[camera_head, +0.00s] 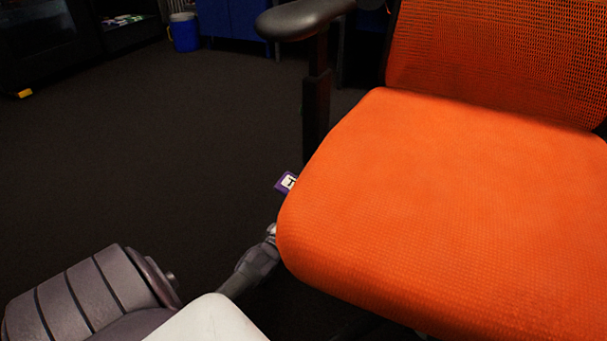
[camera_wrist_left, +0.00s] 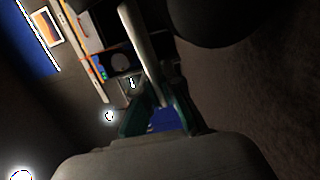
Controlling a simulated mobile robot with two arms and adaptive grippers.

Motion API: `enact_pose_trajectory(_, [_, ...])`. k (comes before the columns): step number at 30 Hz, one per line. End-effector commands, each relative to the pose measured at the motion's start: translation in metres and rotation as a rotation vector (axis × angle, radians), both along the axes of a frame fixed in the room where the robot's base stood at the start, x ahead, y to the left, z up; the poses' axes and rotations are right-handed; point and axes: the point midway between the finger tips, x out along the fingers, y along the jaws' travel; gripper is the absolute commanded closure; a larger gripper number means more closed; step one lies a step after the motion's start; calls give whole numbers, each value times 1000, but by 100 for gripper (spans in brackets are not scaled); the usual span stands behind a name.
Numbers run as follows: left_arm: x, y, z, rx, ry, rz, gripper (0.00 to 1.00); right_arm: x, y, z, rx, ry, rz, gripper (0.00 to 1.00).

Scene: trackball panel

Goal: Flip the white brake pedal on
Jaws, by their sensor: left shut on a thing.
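The white brake pedal cannot be picked out with certainty in either view. In the left wrist view, a pale bar (camera_wrist_left: 138,45) runs down to between the fingers of my left gripper (camera_wrist_left: 166,112). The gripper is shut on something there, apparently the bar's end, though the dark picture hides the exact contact. A blue surface (camera_wrist_left: 165,121) shows between the fingers. In the head view my left arm reaches in from the lower left, and its end goes out of sight beside and below the orange chair seat. My right gripper is in neither view.
The orange chair (camera_head: 450,200) fills the right side, with its black armrest (camera_head: 300,18) above. A small purple-edged piece with a white label (camera_head: 286,182) shows beside the seat. Open dark floor (camera_head: 150,150) lies to the left; a blue bin (camera_head: 184,32) stands far back.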

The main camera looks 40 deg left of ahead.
Motion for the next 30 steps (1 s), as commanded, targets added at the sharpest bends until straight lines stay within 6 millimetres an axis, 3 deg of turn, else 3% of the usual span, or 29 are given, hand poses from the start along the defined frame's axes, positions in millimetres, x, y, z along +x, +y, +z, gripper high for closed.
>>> enact_pose_trajectory(7, [0,0,-8,-159,6,-1,100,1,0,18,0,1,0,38])
enact_pose_trajectory(15, [0,-2,-28,-413,3,0,100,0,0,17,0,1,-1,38])
enact_pose_trajectory(25, [-1,-3,-30,-435,3,1,100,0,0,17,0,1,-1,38])
enact_pose_trajectory(27, [-1,-3,-30,-434,3,1,83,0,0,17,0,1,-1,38])
enact_pose_trajectory(30, [0,-3,-29,-433,3,1,68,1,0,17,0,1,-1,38])
